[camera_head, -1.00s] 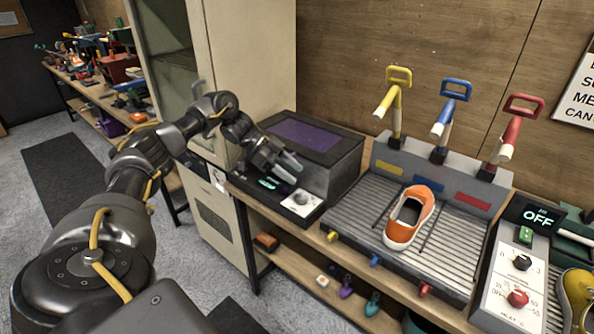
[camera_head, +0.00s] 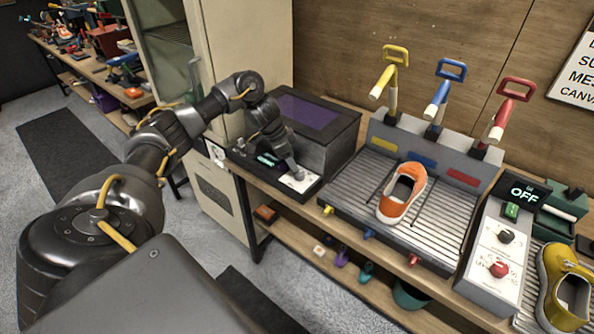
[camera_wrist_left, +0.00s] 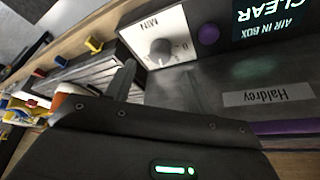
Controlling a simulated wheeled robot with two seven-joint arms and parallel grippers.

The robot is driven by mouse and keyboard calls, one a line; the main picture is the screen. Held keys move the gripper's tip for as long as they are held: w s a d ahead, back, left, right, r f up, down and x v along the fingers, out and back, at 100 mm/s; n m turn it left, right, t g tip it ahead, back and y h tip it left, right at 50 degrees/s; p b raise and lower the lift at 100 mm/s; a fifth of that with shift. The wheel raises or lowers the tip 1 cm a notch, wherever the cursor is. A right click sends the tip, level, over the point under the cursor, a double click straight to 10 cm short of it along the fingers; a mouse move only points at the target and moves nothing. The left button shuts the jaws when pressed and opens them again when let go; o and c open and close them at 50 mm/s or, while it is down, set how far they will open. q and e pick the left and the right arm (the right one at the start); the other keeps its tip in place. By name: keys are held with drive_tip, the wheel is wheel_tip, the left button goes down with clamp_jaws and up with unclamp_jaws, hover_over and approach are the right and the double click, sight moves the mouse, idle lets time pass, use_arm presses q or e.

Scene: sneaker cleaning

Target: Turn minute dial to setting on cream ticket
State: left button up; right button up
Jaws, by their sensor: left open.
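The minute dial (camera_wrist_left: 162,48) is a grey knob on a white plate marked MIN in the left wrist view, where it looks free of the fingers. In the head view the white plate (camera_head: 303,184) shows at the front of a dark box, and my gripper hides the knob. My left gripper (camera_head: 295,172) is open, pointing down just over that plate. In the left wrist view one finger (camera_wrist_left: 122,80) shows near the plate's edge. A small pale tag (camera_head: 216,153) hangs left of the box; its writing is too small to read. My right gripper is out of view.
The dark box (camera_head: 322,146) has a purple window and a lit panel reading CLEAR, AIR IN BOX (camera_wrist_left: 275,22). To its right are a ribbed tray (camera_head: 350,210) with an orange shoe (camera_head: 402,193), colored levers, and an OFF control unit (camera_head: 497,250).

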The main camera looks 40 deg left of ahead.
sight(299, 175)
use_arm(q)
drive_tip(key=p+x, duration=0.1)
drive_tip(key=x, duration=0.5)
drive_tip(key=shift+c, duration=0.2)
